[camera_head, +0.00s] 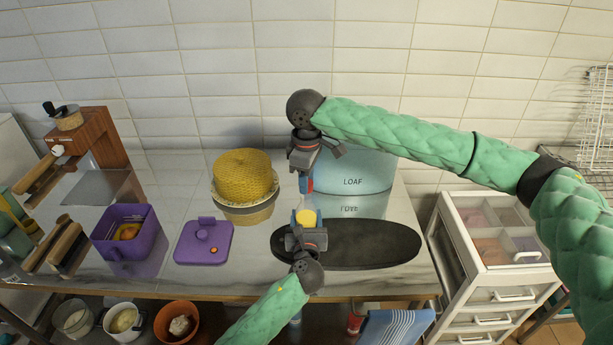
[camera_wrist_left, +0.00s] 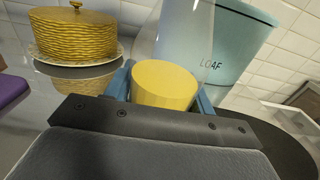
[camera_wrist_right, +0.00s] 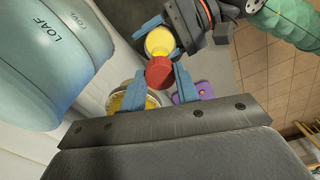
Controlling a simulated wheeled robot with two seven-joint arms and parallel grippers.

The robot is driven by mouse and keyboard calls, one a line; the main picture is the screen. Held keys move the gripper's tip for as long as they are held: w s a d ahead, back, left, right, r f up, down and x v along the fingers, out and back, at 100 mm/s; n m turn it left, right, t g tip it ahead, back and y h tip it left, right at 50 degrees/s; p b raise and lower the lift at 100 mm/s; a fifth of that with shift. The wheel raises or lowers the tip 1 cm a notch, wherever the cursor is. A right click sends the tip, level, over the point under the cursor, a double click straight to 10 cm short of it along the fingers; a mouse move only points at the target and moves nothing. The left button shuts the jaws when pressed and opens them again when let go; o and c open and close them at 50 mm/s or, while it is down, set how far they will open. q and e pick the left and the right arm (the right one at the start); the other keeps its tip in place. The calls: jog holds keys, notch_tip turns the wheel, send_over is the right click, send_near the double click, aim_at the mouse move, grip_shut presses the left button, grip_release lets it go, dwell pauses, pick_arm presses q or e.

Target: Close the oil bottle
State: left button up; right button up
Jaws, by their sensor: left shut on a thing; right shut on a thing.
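The oil bottle (camera_head: 306,217) is clear with yellow oil in its lower part. My left gripper (camera_head: 306,228) is shut around it and holds it near the front of the counter. In the left wrist view the bottle (camera_wrist_left: 165,84) sits between the blue fingers. My right gripper (camera_head: 306,180) comes from above and is shut on a red cap (camera_wrist_right: 160,72). In the head view the cap is over the bottle's top, close to it. I cannot tell whether cap and bottle touch. The bottle's neck is largely hidden, and the cap is not visible in the left wrist view.
A black oval board (camera_head: 370,245) lies beside and behind the left gripper. A blue LOAF bin (camera_head: 355,172) and a yellow woven cake dome (camera_head: 243,175) stand behind. A purple lid (camera_head: 204,243) and a purple box (camera_head: 128,229) are on the left. White drawers (camera_head: 490,260) stand right.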

jog(key=shift+f, duration=0.1)
jog(key=shift+f, duration=0.8)
jog(key=shift+f, duration=0.6)
dwell(0.5)
